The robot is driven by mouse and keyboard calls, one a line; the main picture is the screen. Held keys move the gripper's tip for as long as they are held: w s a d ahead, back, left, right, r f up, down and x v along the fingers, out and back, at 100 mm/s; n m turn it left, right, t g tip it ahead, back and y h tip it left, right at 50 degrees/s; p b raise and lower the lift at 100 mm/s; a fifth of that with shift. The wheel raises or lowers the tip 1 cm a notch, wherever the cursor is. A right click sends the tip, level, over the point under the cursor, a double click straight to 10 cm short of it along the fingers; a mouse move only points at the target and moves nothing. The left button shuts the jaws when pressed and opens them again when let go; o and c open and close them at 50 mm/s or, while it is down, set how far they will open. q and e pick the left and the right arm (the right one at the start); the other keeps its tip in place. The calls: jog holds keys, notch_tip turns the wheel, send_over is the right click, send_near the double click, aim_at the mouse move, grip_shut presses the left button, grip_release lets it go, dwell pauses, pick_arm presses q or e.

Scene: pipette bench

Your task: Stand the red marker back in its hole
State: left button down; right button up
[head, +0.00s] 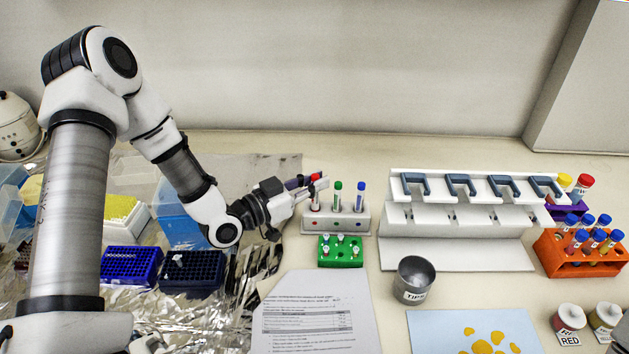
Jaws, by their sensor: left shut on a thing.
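The red marker (315,203) is upright, red cap at the top, above the left end of the white marker rack (348,222). My left gripper (316,184) reaches in from the left and is shut on it near the cap. The marker's lower end meets the rack's top at the red-dotted place; I cannot tell whether it is inside the hole. A green-capped marker (337,197) and a blue-capped marker (360,199) stand in the rack to its right. My right gripper is not in view.
A green tube rack (341,260) stands just in front of the marker rack. A white pipette stand (455,216) is to the right, with a metal tips cup (414,279) before it. A printed sheet (316,312) lies in front. Foil and blue tip racks (192,271) are at left.

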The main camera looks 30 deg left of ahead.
pick_arm(q)
jog(key=c, duration=1.1)
grip_release()
jog(key=v, duration=0.7)
jog(key=shift+s, duration=0.25)
